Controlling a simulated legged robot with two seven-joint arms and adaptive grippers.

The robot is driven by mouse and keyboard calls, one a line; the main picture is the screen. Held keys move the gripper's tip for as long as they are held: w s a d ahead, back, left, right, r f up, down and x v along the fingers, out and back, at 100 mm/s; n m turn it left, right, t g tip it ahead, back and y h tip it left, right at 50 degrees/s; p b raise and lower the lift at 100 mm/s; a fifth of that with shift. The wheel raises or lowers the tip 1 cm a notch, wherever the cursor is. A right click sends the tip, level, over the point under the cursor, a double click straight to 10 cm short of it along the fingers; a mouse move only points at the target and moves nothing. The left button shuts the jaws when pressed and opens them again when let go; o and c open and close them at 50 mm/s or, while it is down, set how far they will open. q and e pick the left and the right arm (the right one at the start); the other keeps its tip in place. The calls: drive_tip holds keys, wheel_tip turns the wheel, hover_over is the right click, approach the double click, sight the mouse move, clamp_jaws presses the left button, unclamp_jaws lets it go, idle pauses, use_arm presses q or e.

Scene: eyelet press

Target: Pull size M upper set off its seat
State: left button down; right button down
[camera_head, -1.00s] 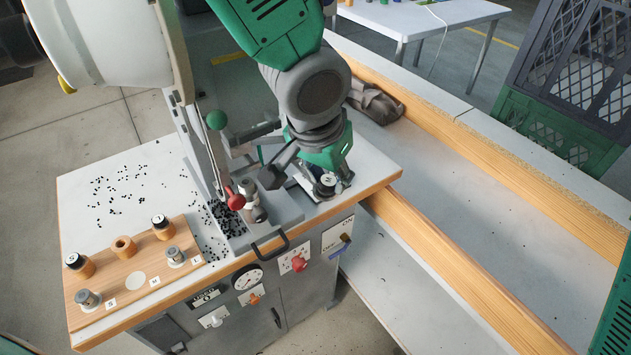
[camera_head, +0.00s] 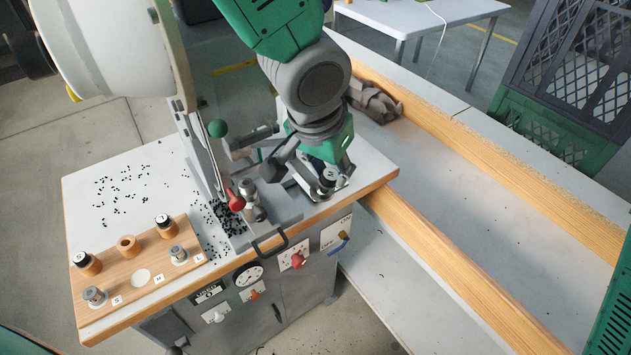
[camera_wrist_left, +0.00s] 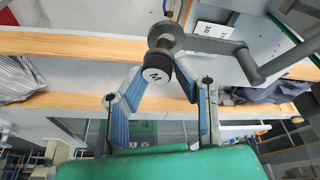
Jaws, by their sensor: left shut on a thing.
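The size M upper set (camera_wrist_left: 157,72) is a dark round piece with a white end marked M. In the left wrist view it sits between my left fingertips, against the round grey seat (camera_wrist_left: 166,36) of the press. I cannot tell whether there is a gap between them. My left gripper (camera_head: 322,183) is shut on the set at the right side of the press, with the dark cap showing beside the fingers. The blue finger pads show in the left wrist view. My right gripper is not in view.
The press has a green-knobbed lever (camera_head: 217,128), a red knob (camera_head: 236,202) and a metal post (camera_head: 254,207). The wooden rack (camera_head: 150,262) holds several sets; its middle wooden cup (camera_head: 127,245) and the M spot (camera_head: 141,277) are empty. Black eyelets lie scattered on the table.

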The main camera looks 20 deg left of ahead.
sight(327, 172)
use_arm(q)
drive_tip(key=shift+d+r+p, duration=0.2)
drive_tip(key=shift+r+p, duration=0.2)
drive_tip(key=shift+r, duration=0.1)
drive_tip(key=shift+d+r+p, duration=0.15)
drive_tip(key=shift+r+p, duration=0.25)
drive_tip(key=shift+r, duration=0.05)
drive_tip(key=shift+a+r+p, duration=0.5)
drive_tip(key=shift+r+p, duration=0.05)
drive_tip(key=shift+r, duration=0.25)
drive_tip(key=shift+d+r, duration=0.2)
drive_tip(key=shift+r, duration=0.25)
drive_tip(key=shift+d+r, duration=0.1)
drive_tip(key=shift+d, duration=0.05)
